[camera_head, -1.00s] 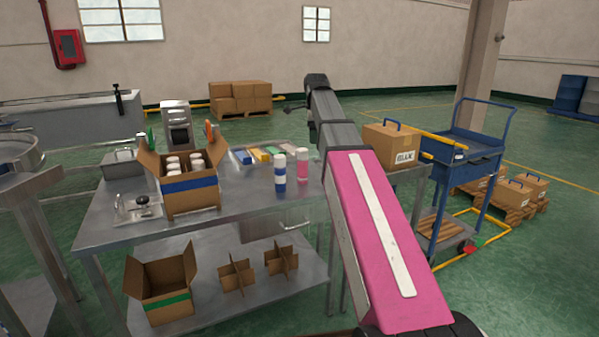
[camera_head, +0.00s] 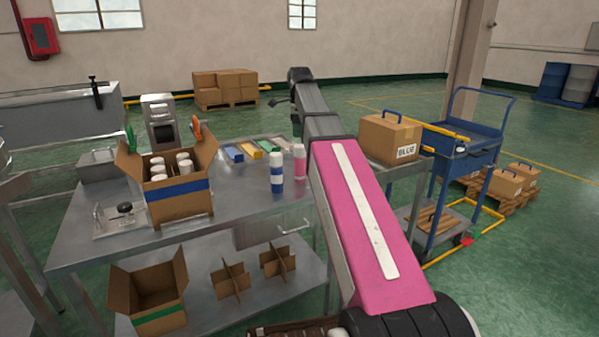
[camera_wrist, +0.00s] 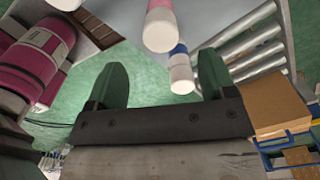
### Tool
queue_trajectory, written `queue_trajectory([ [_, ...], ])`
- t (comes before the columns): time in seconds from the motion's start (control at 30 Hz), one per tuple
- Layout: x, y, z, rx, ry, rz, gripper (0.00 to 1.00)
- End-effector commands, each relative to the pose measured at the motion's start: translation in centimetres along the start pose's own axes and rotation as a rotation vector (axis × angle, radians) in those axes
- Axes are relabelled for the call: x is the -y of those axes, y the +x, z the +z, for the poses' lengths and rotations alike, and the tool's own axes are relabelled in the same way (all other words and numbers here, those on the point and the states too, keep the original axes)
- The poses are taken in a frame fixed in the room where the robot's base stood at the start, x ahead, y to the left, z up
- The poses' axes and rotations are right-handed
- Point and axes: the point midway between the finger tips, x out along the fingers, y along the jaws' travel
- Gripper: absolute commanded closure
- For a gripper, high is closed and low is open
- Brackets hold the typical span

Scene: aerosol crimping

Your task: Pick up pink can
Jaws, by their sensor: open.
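The pink can (camera_head: 299,165) stands upright on the metal table, close beside my arm in the head view. It has a pale top and a pink body. A white can with a blue band (camera_head: 276,172) stands just to its left. In the wrist view, the pink can (camera_wrist: 160,27) is at the top centre, beyond my gripper (camera_wrist: 160,85), and the blue-banded can (camera_wrist: 181,70) is lower right of it. My two fingers are apart with nothing between them. The gripper itself is not clear in the head view.
The metal table (camera_head: 232,210) holds an open carton (camera_head: 180,205) of white-topped cans and coloured boxes (camera_head: 253,148). A closed box labelled BLUE (camera_head: 389,137) stands right of my arm. A blue cart (camera_head: 465,160) is farther right.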

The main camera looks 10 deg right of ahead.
Motion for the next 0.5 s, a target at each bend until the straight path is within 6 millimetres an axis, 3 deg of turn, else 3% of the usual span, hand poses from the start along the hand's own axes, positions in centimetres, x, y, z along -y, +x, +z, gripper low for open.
queue_trajectory([
  [0.27,0.0,2.0,-0.1,0.000,0.000,0.001,0.23],
  [0.5,0.0,5.2,-0.3,0.000,0.000,0.001,0.23],
])
